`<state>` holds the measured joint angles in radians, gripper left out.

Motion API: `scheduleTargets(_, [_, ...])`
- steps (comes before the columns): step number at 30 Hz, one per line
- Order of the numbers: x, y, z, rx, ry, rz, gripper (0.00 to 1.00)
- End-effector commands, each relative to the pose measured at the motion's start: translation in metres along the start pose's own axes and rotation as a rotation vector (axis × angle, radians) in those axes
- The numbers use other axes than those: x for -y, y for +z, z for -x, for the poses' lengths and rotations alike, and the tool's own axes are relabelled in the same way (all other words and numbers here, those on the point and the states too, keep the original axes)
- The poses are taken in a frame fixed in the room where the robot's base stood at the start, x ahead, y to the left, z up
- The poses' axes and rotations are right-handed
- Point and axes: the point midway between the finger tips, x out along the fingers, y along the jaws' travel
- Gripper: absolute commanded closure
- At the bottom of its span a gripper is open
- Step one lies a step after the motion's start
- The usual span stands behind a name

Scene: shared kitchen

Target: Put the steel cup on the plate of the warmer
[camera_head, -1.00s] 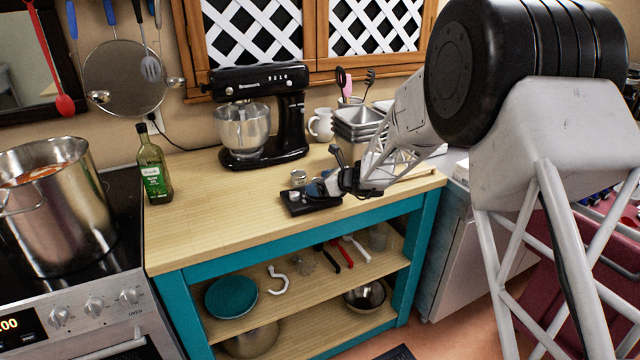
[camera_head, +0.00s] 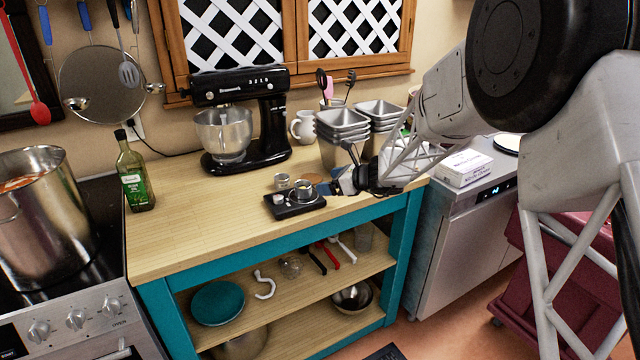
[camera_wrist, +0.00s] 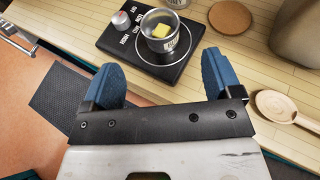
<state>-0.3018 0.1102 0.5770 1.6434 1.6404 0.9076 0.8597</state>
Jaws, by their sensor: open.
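The warmer (camera_head: 281,210) is a flat black unit near the counter's front edge, with a knob at its left. The steel cup (camera_head: 302,193) stands upright on its round plate; in the wrist view the cup (camera_wrist: 160,43) holds a yellow piece and sits inside the plate's ring (camera_wrist: 183,58). My gripper (camera_head: 346,182) is just right of the warmer, apart from the cup. In the wrist view its blue fingers (camera_wrist: 161,80) are wide apart with nothing between them, pointing towards the cup.
A small metal can (camera_head: 282,181) stands close behind the warmer. A round wooden coaster (camera_wrist: 230,15) and a wooden spoon (camera_wrist: 283,106) lie to the right. Stacked steel pans (camera_head: 343,125) and a black stand mixer (camera_head: 272,125) stand further back.

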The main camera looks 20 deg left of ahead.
Motion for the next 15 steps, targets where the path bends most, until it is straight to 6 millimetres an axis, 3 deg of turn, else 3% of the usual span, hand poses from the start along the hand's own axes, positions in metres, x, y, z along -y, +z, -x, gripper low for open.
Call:
scheduleTargets(6, [-0.0005,-0.0007,0.0133,0.0,0.001,0.0,0.16])
scheduleTargets(15, [-0.0004,-0.0005,0.0146,0.0,0.001,0.0,0.16])
